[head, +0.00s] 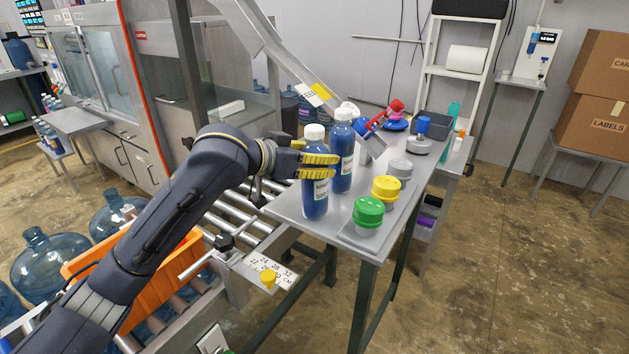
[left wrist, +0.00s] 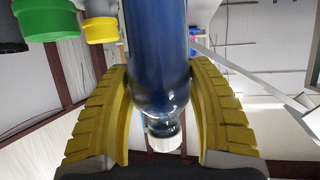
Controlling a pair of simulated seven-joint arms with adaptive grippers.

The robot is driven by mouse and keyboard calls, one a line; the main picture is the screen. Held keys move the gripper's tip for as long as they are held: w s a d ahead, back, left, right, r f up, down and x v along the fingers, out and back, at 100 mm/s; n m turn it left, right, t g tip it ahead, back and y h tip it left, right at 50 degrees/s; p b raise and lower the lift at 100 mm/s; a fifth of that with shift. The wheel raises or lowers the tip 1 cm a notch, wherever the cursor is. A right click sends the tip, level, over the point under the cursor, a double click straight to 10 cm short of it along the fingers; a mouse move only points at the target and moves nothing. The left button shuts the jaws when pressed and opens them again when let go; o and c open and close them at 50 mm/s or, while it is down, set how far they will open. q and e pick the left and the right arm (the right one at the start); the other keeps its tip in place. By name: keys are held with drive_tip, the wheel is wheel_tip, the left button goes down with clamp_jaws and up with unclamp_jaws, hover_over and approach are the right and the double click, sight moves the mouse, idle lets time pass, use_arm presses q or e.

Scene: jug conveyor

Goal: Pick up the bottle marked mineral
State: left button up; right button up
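Two blue bottles with white caps are at the near left end of the metal table. The front bottle (head: 316,206) is upright and carries a white label with a large "500"; the word above it is too small to read surely. The rear bottle (head: 341,163) stands just behind and to the right. My left gripper (head: 319,166) has its yellow fingers around the upper part of the front bottle. In the left wrist view the front bottle (left wrist: 160,65) lies between both fingers, with no clear gap at either side. I cannot tell whether its base touches the table. My right gripper is out of view.
A roller conveyor (head: 226,203) and an orange crate (head: 186,253) are at left.

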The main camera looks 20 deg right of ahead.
use_arm(q)
drive_tip(key=c, duration=0.8)
drive_tip(key=shift+c, duration=0.7)
drive_tip(key=shift+r, duration=0.15)
